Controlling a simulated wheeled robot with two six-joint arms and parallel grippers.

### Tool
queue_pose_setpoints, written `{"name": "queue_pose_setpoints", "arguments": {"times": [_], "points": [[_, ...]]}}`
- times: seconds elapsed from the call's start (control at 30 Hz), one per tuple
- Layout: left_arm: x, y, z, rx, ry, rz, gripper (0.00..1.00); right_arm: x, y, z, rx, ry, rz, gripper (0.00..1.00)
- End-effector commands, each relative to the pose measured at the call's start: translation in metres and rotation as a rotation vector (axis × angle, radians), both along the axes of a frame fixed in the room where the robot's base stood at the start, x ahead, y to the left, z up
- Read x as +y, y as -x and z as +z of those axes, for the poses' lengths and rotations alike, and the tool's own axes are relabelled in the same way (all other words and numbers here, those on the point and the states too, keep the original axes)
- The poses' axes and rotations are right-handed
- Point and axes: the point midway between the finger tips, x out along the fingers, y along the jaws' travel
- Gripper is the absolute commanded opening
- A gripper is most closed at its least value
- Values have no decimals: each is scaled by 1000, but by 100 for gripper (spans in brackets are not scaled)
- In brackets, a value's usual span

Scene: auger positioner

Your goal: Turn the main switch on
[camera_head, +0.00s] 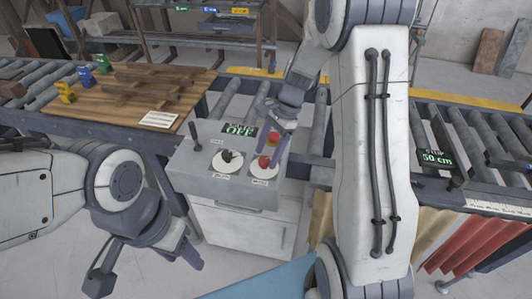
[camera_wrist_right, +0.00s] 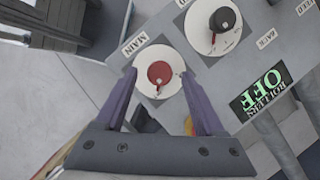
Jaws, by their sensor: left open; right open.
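The main switch (camera_head: 264,162) is a red knob on a white round dial on the grey control box (camera_head: 190,168). In the right wrist view the red knob (camera_wrist_right: 160,73) sits beside a "MAIN" label, with a small red pointer at the dial's lower edge. My right gripper (camera_head: 272,143) is over this dial from above. In the wrist view my right gripper (camera_wrist_right: 159,75) is open, with one purple finger on each side of the knob; I cannot tell whether they touch it. My left gripper (camera_head: 188,252) is open and empty, low in front of the box's left side.
A black knob (camera_wrist_right: 222,19) on a second dial is close beside the main switch. A green display (camera_wrist_right: 264,92) reads "ROLLERS OFF". A lever (camera_head: 195,137) stands at the box's left. Roller conveyors and a wooden board (camera_head: 150,80) lie behind and beside the box.

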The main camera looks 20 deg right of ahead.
Motion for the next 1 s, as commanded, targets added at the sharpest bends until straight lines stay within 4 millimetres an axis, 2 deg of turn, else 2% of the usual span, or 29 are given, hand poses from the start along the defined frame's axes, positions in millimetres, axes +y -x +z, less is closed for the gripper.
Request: {"name": "queue_pose_setpoints", "arguments": {"times": [0.17, 0.43, 0.57, 0.6, 0.63, 1.0], "points": [[0, 0, 2, 0, 0, 0, 52, 5, 1, -11, 1, 0, 1, 71], [0, 0, 2, 0, 0, 0, 52, 5, 1, -12, -1, 1, 2, 71], [0, 0, 2, 0, 0, 0, 52, 5, 1, -12, -1, 1, 1, 21], [0, 0, 2, 0, 0, 0, 52, 5, 1, -12, -1, 1, 1, 6], [0, 0, 2, 0, 0, 0, 52, 5, 1, -12, -1, 1, 1, 0], [0, 0, 6, 0, 0, 0, 52, 5, 1, -11, -1, 1, 52, 0]]}}
